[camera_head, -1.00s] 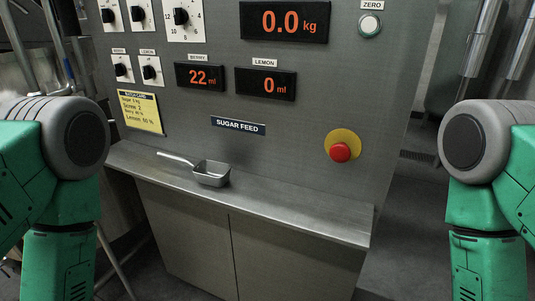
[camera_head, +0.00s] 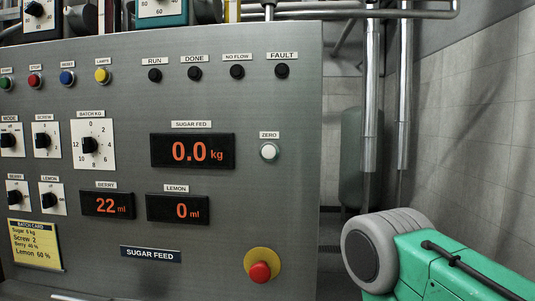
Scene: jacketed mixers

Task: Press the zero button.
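The zero button (camera_head: 268,151) is a small white round button in a pale ring, under a ZERO label (camera_head: 269,134), on the right part of the grey panel. The sugar fed display (camera_head: 192,151) to its left reads 0.0 kg. A green and grey part of my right arm shows at the lower right, apart from the panel in the picture. Neither gripper shows in the view, and no part of my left arm shows.
A red mushroom button (camera_head: 260,271) on a yellow disc sits below the zero button. Dark indicator lamps (camera_head: 195,73) line the panel above. Coloured buttons (camera_head: 67,78) and knobs (camera_head: 89,145) fill its left side. Vertical pipes (camera_head: 371,100) stand right of the panel.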

